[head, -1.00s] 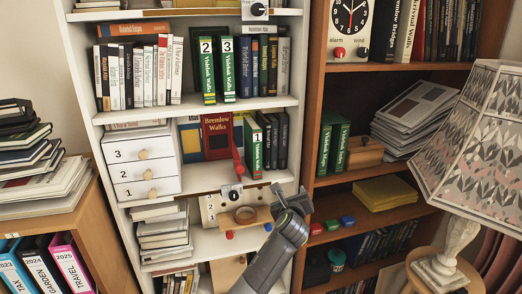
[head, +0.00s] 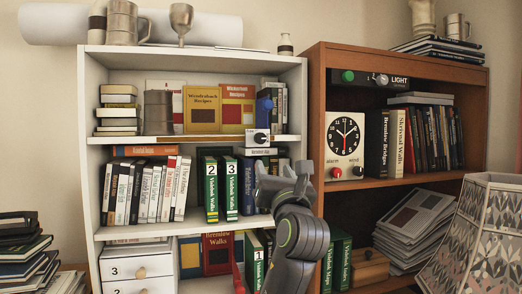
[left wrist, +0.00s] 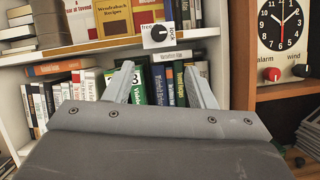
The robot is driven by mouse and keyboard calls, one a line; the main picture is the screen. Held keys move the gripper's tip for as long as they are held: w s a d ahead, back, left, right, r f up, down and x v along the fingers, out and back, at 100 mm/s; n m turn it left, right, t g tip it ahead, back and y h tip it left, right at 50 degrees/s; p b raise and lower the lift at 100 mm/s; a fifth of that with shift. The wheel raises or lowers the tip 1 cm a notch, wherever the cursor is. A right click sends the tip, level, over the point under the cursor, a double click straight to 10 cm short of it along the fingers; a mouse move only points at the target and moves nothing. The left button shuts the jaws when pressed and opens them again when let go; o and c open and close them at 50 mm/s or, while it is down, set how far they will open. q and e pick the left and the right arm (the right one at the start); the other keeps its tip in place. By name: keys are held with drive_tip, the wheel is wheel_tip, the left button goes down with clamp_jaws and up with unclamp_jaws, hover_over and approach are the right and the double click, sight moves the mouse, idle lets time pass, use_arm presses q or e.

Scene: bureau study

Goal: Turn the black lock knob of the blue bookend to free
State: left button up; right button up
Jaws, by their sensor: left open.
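The blue bookend (head: 265,104) stands at the right end of the upper white shelf, beside books. Below it, on the shelf edge, is a white plate (head: 249,139) with the black lock knob (head: 260,137). In the left wrist view the plate (left wrist: 149,42) reads "free" on its left and "lock" on its right, with the knob (left wrist: 158,33) between; its pointer is too small to read surely. My left gripper (head: 284,172) is open and empty, below and right of the knob in the head view. In the left wrist view its fingers (left wrist: 158,72) point up beneath the plate. My right gripper is out of view.
Green volumes 2 and 3 (head: 220,188) and other books fill the shelf behind my left gripper. The brown bookcase (head: 318,110) with a clock (head: 345,145) stands close on the right. A lamp shade (head: 475,235) is at lower right.

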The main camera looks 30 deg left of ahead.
sight(261, 141)
use_arm(q)
drive_tip(key=p+x, duration=0.3)
drive_tip(key=x, duration=1.1)
drive_tip(key=shift+a+r, duration=0.1)
drive_tip(key=shift+r, duration=0.15)
drive_tip(key=shift+p+x, duration=0.45)
drive_tip(key=shift+x, duration=0.35)
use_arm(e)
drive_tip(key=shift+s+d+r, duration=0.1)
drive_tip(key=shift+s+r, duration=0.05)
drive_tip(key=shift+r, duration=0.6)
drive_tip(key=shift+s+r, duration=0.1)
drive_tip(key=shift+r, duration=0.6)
use_arm(q)
drive_tip(key=shift+f, duration=0.15)
drive_tip(key=c, duration=1)
drive_tip(key=shift+o, duration=0.2)
